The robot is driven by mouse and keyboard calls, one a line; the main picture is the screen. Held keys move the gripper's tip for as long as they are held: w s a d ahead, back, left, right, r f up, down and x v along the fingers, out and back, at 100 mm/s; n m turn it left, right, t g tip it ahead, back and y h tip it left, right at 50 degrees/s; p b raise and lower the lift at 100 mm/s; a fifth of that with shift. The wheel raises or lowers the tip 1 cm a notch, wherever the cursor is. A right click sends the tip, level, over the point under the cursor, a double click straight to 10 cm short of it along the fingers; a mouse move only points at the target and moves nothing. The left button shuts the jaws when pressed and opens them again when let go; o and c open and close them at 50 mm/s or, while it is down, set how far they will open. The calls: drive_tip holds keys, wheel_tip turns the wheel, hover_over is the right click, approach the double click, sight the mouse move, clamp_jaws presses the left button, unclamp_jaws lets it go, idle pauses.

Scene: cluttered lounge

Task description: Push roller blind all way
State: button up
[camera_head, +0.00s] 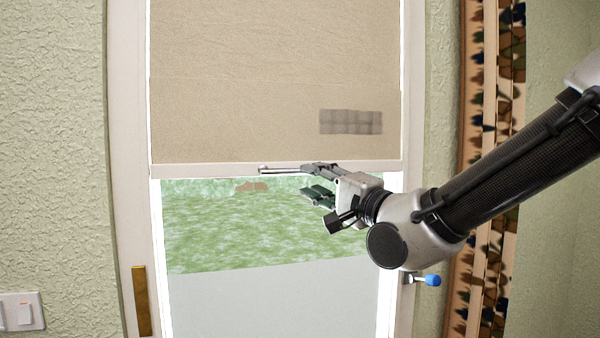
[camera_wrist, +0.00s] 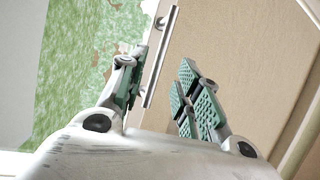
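The beige roller blind (camera_head: 235,90) covers the upper part of the window, and its pale bottom rail (camera_head: 210,170) lies about halfway down the head view. A thin silver bar handle (camera_head: 275,170) runs along the rail. My gripper (camera_head: 312,182) is at the rail, just right of the handle's visible end, with its fingers apart. In the wrist view, the handle (camera_wrist: 160,55) shows in the gap between the green-padded fingers of my gripper (camera_wrist: 157,68). No finger clearly touches it. The blind (camera_wrist: 230,55) fills the right side there.
Below the blind the glass (camera_head: 270,300) is bare, with green ground outside. A brass plate (camera_head: 141,300) is on the left frame. A blue-tipped handle (camera_head: 432,280) sticks out at lower right. A patterned curtain (camera_head: 485,255) hangs right, behind my arm. A switch (camera_head: 22,312) is at lower left.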

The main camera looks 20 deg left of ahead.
sight(297, 172)
drive_tip(key=x, duration=0.7)
drive_tip(key=shift+w+a+r, duration=0.1)
drive_tip(key=shift+w+a, duration=0.1)
drive_tip(key=shift+a, duration=0.1)
drive_tip(key=shift+c, duration=0.3)
clamp_jaws()
